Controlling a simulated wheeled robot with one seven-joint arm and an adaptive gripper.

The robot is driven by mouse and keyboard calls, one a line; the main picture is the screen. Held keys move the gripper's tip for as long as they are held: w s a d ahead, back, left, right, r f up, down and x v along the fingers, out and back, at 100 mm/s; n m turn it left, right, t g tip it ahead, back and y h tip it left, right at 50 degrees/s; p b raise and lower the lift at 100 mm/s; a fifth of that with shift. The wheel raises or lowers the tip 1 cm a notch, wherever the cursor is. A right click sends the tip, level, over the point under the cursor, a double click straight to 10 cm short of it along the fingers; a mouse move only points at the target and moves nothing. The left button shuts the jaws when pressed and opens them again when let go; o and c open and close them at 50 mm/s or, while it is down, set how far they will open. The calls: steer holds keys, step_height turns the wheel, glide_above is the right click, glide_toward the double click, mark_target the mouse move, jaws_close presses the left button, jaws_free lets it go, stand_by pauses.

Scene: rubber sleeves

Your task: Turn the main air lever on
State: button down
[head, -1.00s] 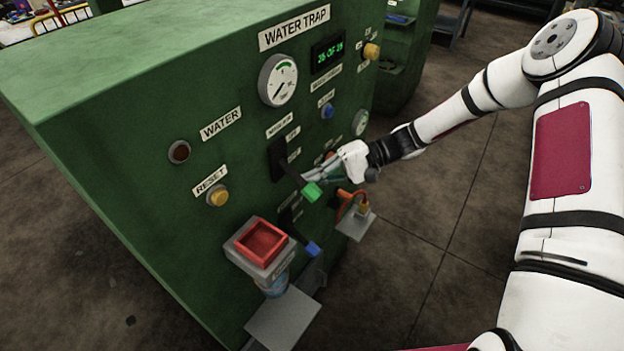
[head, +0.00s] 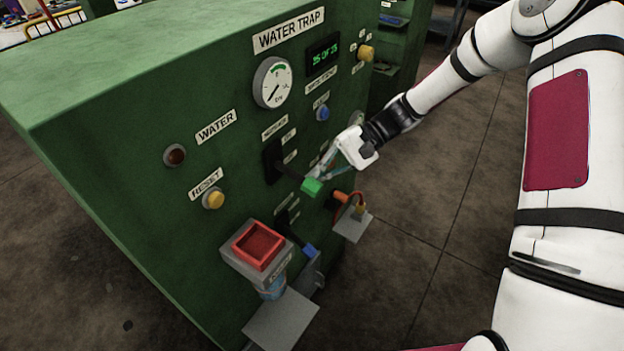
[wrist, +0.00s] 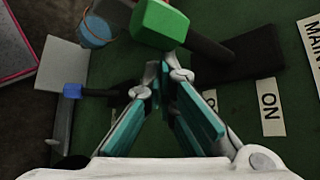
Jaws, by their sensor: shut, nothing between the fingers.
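The main air lever is a black arm with a green grip (head: 311,186) on a black plate (head: 271,160) on the green panel. It juts out and slopes downward in the head view. My gripper (head: 318,177) is shut and empty at the right of the green grip; I cannot tell if they touch. In the wrist view the green grip (wrist: 160,24) lies just beyond the shut fingertips (wrist: 165,76). An ON label (wrist: 269,105) is beside the plate there, with part of a MAIN label (wrist: 312,42) at the right edge.
Below the lever are a blue-tipped lever (head: 309,250), a red tray (head: 258,245) on a grey bracket, and an orange fitting (head: 341,197) over a small shelf (head: 353,224). A gauge (head: 272,82) is above. The floor to the right is clear.

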steer(key=r+m+h, duration=0.1)
steer(key=r+m+g+h+b, duration=0.1)
steer(key=r+g+h, duration=0.1)
steer(key=r, duration=0.1)
steer(key=shift+s+d+m+h+b, duration=0.25)
steer(key=shift+d+m+h+b, duration=0.05)
steer(key=shift+m+h+b, duration=0.1)
steer(key=shift+r, duration=0.85)
steer(key=shift+a, duration=0.1)
